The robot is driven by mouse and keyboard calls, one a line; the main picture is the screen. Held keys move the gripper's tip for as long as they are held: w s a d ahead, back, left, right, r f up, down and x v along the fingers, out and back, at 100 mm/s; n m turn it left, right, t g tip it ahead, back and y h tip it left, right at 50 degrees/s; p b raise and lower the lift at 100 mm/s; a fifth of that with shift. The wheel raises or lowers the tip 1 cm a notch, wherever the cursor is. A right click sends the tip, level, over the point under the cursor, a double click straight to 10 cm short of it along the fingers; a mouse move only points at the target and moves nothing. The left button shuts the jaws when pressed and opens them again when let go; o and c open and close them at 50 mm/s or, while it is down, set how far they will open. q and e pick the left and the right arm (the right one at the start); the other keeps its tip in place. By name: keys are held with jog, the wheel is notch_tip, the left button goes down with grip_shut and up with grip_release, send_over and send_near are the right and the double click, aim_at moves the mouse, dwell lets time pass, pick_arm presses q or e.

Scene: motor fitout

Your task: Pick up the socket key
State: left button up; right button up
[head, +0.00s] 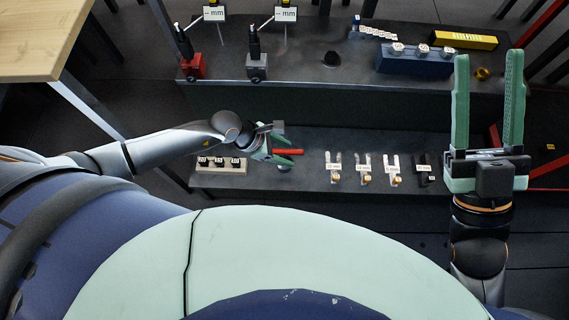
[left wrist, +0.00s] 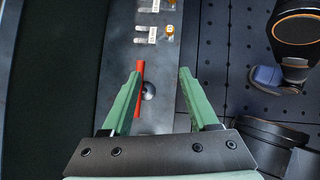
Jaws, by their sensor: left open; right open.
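What looks like the socket key (head: 288,151) has a red bar handle and lies at the lower shelf, left of the forked pieces. A round grey part shows beside the bar; I cannot tell whether it belongs to it. In the left wrist view the red bar (left wrist: 140,72) runs along the inner side of the left finger, partly hidden by it; contact is unclear. My left gripper (left wrist: 161,72) is open, with the grey part between its fingers farther down. In the head view my left gripper (head: 277,146) partly covers the key's near end. My right gripper (head: 488,56) is open and empty, raised at the right.
A beige block with several labelled pieces (head: 221,168) stands left on the lower shelf (head: 310,187). The upper shelf (head: 300,80) carries gauges, a blue block (head: 414,65) and a yellow box (head: 465,40). A wooden tabletop (head: 35,40) is upper left.

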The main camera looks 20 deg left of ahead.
aim_at(279, 152)
pick_arm(q)
jog(key=w+a+f+y+b, duration=0.1)
jog(key=f, duration=0.2)
jog(key=w+a+f+m+b, duration=0.1)
jog(key=f+b, duration=0.1)
jog(key=f, duration=0.1)
jog(key=w+a+f+m+y+b, duration=0.1)
jog(key=f, duration=0.2)
jog(key=shift+w+a+f+y, duration=0.25)
jog(key=shift+w+f+y, duration=0.05)
jog(key=shift+w, duration=0.05)
jog(key=shift+d+r+b+x, duration=0.15)
jog(key=shift+b+x, duration=0.55)
jog(key=shift+x, duration=0.35)
jog(key=shift+d+b+x, duration=0.15)
jog(key=shift+b+x, duration=0.55)
jog(key=shift+x, duration=0.3)
jog(key=shift+d+r+b+x, duration=0.15)
jog(key=shift+b+x, duration=0.55)
jog(key=shift+x, duration=0.35)
jog(key=shift+w, duration=0.15)
pick_arm(e)
notch_tip(279, 152, down, 7)
jog(key=s+a+n+y, duration=0.1)
jog(key=s+y, duration=0.1)
jog(key=shift+r, duration=0.2)
pick_arm(q)
grip_shut()
jog(key=shift+a, duration=0.1)
